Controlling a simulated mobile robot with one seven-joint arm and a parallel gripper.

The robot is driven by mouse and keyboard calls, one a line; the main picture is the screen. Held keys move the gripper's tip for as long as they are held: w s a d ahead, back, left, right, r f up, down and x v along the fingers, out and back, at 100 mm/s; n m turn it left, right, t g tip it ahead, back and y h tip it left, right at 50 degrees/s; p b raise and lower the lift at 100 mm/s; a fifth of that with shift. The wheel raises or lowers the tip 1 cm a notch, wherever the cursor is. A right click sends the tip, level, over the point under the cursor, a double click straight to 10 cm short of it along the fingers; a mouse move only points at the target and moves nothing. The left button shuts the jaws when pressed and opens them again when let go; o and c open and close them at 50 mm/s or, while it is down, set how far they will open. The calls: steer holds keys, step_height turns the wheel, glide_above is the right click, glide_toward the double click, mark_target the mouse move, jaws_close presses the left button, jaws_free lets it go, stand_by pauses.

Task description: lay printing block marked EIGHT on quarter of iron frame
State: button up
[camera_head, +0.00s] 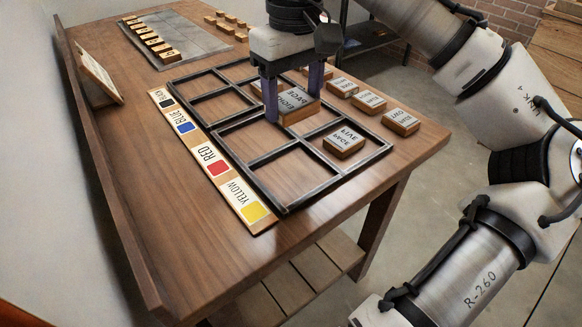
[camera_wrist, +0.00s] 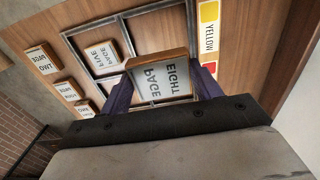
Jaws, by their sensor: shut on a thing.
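My gripper (camera_head: 292,100) is shut on the printing block marked PAGE EIGHT (camera_head: 299,114), one purple finger on each side. The block also shows in the wrist view (camera_wrist: 160,76), with its lettering face up. It is over the dark iron frame (camera_head: 240,168), around the middle of it; whether it touches the table or hangs just above is hard to tell. A block marked PAGE FIVE (camera_head: 344,146) lies in a right-hand opening of the frame's near part. Several other openings are empty.
A colour strip marked BLACK, BLUE, RED and YELLOW (camera_head: 216,168) runs along the frame's left side. Several loose blocks, one marked TWO (camera_head: 401,122), lie right of the frame. A grey slab (camera_head: 190,42) with small blocks is at the back. A sign (camera_head: 99,77) leans at left.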

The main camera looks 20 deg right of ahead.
mark_target(293, 175)
step_height(293, 175, down, 14)
steer(key=shift+b, duration=0.9)
steer(key=o, duration=0.6)
steer(key=shift+f, duration=0.15)
steer(key=o, duration=0.4)
steer(key=shift+o, duration=0.2)
step_height(293, 175, up, 12)
steer(key=shift+r+p, duration=0.2)
steer(key=shift+p, duration=0.8)
